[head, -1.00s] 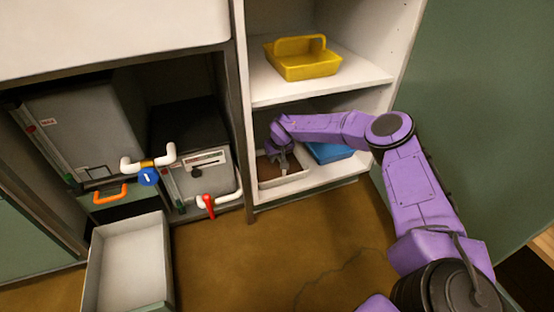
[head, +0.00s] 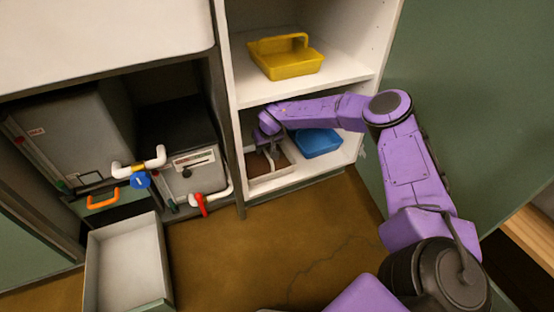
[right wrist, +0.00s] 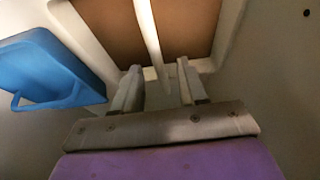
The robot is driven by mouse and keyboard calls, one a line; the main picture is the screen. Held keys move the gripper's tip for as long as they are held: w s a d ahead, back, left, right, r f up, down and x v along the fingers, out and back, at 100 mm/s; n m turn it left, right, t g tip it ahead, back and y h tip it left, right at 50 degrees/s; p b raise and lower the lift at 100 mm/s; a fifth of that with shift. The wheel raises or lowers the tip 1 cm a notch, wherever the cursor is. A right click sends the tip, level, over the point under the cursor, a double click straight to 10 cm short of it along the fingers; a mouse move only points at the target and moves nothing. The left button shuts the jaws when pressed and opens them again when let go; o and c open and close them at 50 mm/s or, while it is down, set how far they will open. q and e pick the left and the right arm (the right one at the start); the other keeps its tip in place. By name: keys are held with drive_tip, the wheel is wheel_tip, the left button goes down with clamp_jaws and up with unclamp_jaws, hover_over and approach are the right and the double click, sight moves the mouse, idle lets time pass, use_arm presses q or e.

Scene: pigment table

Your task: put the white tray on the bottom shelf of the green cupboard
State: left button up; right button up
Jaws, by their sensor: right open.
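The white tray (head: 272,181) has a brown inside and sits on the bottom shelf (head: 335,168) of the cupboard, at its left side. In the right wrist view the tray (right wrist: 88,38) shows a pale bar, probably its handle (right wrist: 148,32), running across the brown inside. My right gripper (head: 270,150) is over the tray inside the bottom compartment. In the right wrist view its two fingers (right wrist: 158,82) are apart, with the bar's end between them; I cannot tell whether they touch it. My left gripper is not in view.
A blue basket (head: 318,143) stands on the same shelf, right of the tray. A yellow basket (head: 286,65) stands on the shelf above. Left are grey boxes with pipes and valves (head: 140,180) and an open drawer (head: 125,262). The floor before the cupboard is clear.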

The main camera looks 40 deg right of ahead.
drive_tip(key=s+p, duration=0.1)
drive_tip(key=s, duration=0.1)
drive_tip(key=s+a+p, duration=0.1)
drive_tip(key=s, duration=0.1)
drive_tip(key=s+p, duration=0.1)
drive_tip(key=s, duration=0.1)
drive_tip(key=shift+s+a+r, duration=0.15)
drive_tip(key=shift+a+r, duration=0.1)
drive_tip(key=shift+r, duration=0.05)
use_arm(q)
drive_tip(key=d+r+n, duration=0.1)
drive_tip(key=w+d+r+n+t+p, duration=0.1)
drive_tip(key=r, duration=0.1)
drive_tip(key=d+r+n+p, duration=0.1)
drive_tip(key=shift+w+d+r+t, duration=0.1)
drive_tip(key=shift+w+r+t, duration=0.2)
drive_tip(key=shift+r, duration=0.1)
use_arm(e)
drive_tip(key=s, duration=0.1)
drive_tip(key=s+a, duration=0.1)
drive_tip(key=s, duration=0.3)
drive_tip(key=shift+s+a+f, duration=0.15)
drive_tip(key=shift+s+f, duration=0.05)
drive_tip(key=shift+f, duration=0.15)
